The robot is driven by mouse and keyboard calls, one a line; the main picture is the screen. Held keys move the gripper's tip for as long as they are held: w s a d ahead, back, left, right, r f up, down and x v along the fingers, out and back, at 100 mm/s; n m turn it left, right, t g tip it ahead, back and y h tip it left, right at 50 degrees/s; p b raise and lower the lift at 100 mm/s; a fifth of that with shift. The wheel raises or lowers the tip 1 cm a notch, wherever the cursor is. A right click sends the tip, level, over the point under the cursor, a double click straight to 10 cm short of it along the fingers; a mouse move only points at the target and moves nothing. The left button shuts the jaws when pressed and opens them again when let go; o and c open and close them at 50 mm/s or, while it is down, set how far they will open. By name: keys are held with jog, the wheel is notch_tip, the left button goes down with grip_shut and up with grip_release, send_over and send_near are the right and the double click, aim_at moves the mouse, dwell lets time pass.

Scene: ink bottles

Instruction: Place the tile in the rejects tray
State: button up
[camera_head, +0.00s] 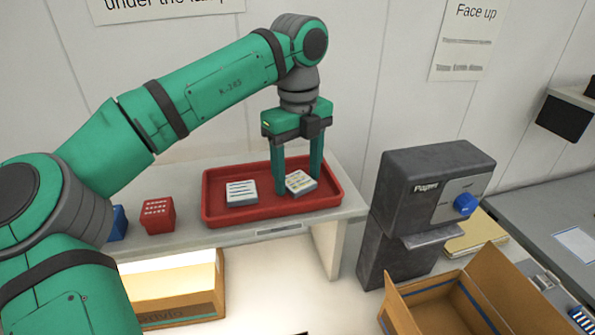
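A red tray (215,215) sits on the shelf at the back; no label on it can be read. Two pale tiles with printed lines are in the tray area. The left tile (241,192) lies flat in the tray. The right tile (300,182) looks slightly tilted, at the tips of my gripper (299,181). The two green fingers point down, apart, one on each side of the right tile. I cannot tell whether they press on it or whether it rests on the tray floor.
A red block (158,215) and a blue block (118,223) stand left of the tray. A dark grey machine with a blue knob (465,204) stands to the right. An open cardboard box (440,300) is at front right. A lit box (185,290) sits below the shelf.

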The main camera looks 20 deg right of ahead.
aim_at(298, 180)
jog(key=shift+r, duration=0.1)
notch_tip(298, 180, up, 12)
dwell(0.8)
